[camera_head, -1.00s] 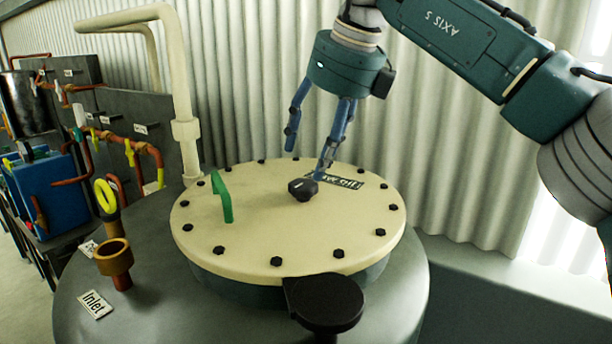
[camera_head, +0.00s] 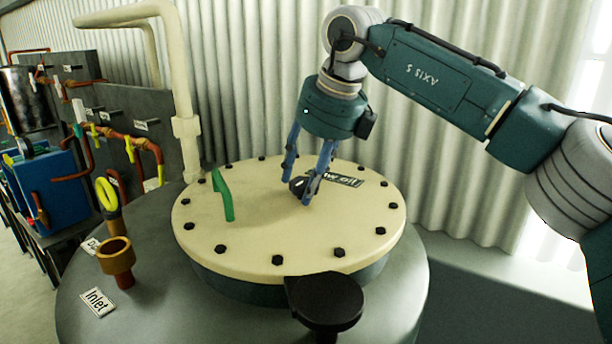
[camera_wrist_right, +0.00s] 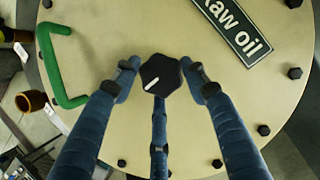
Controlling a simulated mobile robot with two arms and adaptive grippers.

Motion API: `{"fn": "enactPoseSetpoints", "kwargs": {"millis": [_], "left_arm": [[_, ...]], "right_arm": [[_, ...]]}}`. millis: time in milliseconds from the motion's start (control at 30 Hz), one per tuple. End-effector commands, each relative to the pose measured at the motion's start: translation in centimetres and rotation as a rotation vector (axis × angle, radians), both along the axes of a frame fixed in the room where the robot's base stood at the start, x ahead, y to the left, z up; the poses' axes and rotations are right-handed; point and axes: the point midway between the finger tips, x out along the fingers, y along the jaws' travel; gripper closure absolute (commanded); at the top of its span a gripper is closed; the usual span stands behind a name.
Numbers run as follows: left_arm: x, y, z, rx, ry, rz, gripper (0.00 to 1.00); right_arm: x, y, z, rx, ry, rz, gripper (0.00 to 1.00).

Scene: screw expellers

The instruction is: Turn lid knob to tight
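The black lid knob (camera_head: 297,184), with a white mark, stands near the middle of the cream round lid (camera_head: 260,235). My right gripper (camera_head: 298,183) is down at the lid with its blue fingers around the knob. In the right wrist view the knob (camera_wrist_right: 160,76) lies between the fingertips, its white mark pointing down and slightly left. Narrow gaps show between the knob and the two side fingers, so the right gripper looks open; the third finger lies below the knob, and its contact cannot be told. My left gripper is not in view.
A green handle (camera_head: 223,196) rises from the lid left of the knob. Bolts ring the lid's edge, and a "Raw oil" label (camera_head: 345,180) lies behind the knob. A black round part (camera_head: 326,300) juts out in front. A brass inlet (camera_head: 116,258) stands at left.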

Motion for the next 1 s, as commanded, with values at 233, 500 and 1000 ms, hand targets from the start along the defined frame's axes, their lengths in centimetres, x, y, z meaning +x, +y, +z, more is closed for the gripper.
{"fn": "enactPoseSetpoints", "kwargs": {"millis": [233, 500, 1000], "left_arm": [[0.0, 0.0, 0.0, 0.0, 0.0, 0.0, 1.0], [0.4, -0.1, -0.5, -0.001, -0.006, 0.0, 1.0], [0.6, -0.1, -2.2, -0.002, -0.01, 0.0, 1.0]], "right_arm": [[0.2, 0.0, 0.5, 0.008, -0.013, -0.006, 0.83], [0.3, 0.0, 0.6, 0.008, -0.019, -0.072, 0.83], [0.3, 0.2, 0.8, 0.013, -0.02, -0.484, 0.83]]}}
